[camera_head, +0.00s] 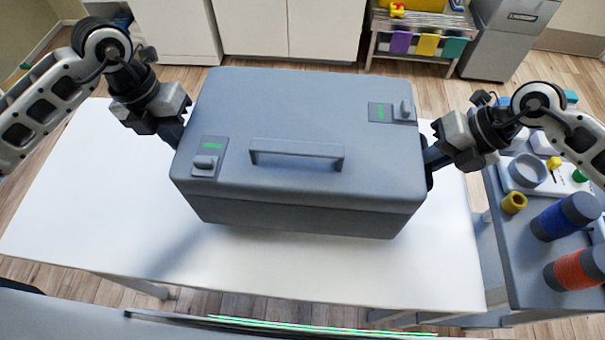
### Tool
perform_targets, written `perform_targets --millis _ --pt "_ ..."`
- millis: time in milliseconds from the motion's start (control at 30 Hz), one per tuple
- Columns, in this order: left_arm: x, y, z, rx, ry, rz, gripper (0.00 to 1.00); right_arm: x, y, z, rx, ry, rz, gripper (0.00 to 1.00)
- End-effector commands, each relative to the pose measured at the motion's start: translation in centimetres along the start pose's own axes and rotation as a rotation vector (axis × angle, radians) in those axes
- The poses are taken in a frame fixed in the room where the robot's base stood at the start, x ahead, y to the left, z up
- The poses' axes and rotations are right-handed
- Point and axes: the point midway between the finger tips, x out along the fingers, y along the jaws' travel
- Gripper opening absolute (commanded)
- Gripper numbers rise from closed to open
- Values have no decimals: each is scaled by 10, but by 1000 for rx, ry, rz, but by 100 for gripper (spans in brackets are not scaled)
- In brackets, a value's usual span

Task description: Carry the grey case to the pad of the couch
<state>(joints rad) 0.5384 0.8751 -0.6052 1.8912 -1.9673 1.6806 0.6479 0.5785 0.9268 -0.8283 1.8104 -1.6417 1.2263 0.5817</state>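The grey case (300,195) is a large closed box with a handle on its lid and two latches with green marks. It is over the white table (90,215), turned slightly. A shadow lies on the table at its front left; I cannot tell whether it touches the table. My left gripper (181,132) is at the case's left end, and my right gripper (430,158) is at its right end. Both seem to touch the ends, but their fingertips are hidden by the case, so their opening is not visible. No couch pad can be made out for certain.
A grey side table (520,265) stands close on the right with a blue roll (565,217), a red roll (580,269) and small items. White cabinets (290,28) and a rack with coloured cloths (428,45) are at the back. The table's left part is clear.

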Motion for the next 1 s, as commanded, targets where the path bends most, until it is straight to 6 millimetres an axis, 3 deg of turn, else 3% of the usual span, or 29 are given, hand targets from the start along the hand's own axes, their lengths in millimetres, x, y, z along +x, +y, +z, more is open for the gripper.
perform_targets --millis 633,1000 --pt "-6 0 4 -1 -5 2 0 -5 2 4 -1 -5 -1 0" --pt "-40 -6 22 -2 -9 3 0 -34 21 22 -1 -8 -1 0"
